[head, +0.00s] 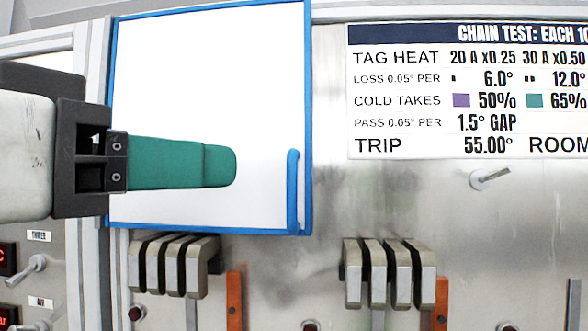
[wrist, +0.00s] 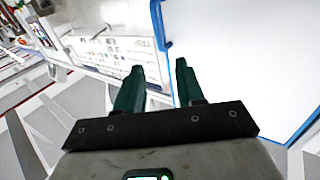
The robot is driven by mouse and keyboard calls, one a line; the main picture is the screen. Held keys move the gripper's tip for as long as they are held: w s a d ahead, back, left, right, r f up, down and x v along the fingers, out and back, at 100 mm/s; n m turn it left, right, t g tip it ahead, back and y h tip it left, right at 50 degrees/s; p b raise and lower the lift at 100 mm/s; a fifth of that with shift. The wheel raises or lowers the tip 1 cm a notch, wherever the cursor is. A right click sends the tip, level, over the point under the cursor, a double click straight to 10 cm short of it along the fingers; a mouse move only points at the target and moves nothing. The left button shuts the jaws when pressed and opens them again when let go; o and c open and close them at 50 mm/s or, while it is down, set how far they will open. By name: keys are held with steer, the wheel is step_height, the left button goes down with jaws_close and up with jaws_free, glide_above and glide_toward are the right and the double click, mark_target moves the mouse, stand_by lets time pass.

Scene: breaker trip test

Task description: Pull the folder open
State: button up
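The folder (head: 205,60) is a white panel with a blue border, upright on the metal panel and looking closed. A blue upright handle (head: 292,190) sits near its lower right edge. The folder also shows in the wrist view (wrist: 240,60), with the blue handle (wrist: 161,25) along its left edge. My gripper (head: 232,166) has green fingers and is in front of the folder, left of the handle and apart from it in the head view. In the wrist view my gripper (wrist: 159,66) has its two fingers spread with nothing between them. The handle appears beyond the fingertips.
A printed chart (head: 465,95) is right of the folder. Two banks of grey breaker levers (head: 172,266) (head: 390,272) stick out below, with orange bars beside them. A small metal toggle (head: 490,178) protrudes under the chart. Bare metal lies right of the handle.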

mark_target(288, 169)
steer(key=p+x, duration=0.3)
steer(key=x, duration=0.6)
steer(key=shift+w, duration=0.15)
steer(key=shift+w+d, duration=0.35)
steer(key=shift+w, duration=0.05)
steer(key=shift+c, duration=0.5)
jaws_close()
